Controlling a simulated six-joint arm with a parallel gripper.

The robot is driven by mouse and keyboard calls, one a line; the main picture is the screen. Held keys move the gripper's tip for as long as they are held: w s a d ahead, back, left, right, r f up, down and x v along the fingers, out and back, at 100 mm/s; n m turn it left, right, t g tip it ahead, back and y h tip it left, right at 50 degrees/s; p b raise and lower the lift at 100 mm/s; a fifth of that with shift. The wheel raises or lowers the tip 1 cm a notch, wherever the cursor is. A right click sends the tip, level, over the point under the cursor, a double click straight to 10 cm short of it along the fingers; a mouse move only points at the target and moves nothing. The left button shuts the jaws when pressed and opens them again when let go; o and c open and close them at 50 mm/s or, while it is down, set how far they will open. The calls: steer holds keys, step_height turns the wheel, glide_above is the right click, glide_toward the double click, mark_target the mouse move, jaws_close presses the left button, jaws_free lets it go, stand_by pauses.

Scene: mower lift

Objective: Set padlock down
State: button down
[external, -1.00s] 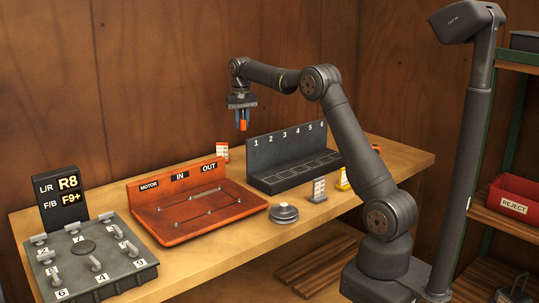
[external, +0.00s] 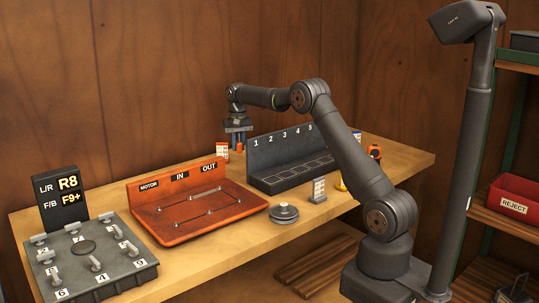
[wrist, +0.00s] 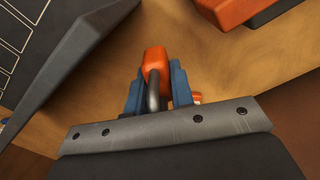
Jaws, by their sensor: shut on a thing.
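My gripper (external: 238,141) is shut on the orange padlock (external: 239,147), low over the back of the bench between the orange tray and the black numbered rack. In the wrist view the padlock's orange body (wrist: 155,60) and grey shackle (wrist: 153,92) show between my two blue fingers (wrist: 157,80). The body points away from the wrist. I cannot tell whether the padlock touches the wood.
The orange tray (external: 165,232) is left of my gripper and the black rack (external: 262,152) right of it. A small red-and-white box (external: 222,150) stands close on the left. A grey round part (external: 284,213) lies in front. Bare wood (wrist: 200,50) shows around the padlock.

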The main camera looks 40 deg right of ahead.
mark_target(239, 178)
step_height(239, 178, down, 11)
steer(key=shift+f, duration=0.1)
stand_by(0.4)
steer(key=shift+f, duration=0.15)
steer(key=c, duration=1.3)
jaws_free()
steer(key=shift+o, duration=0.2)
step_height(239, 178, up, 11)
steer(key=shift+r, duration=0.65)
steer(key=c, duration=0.4)
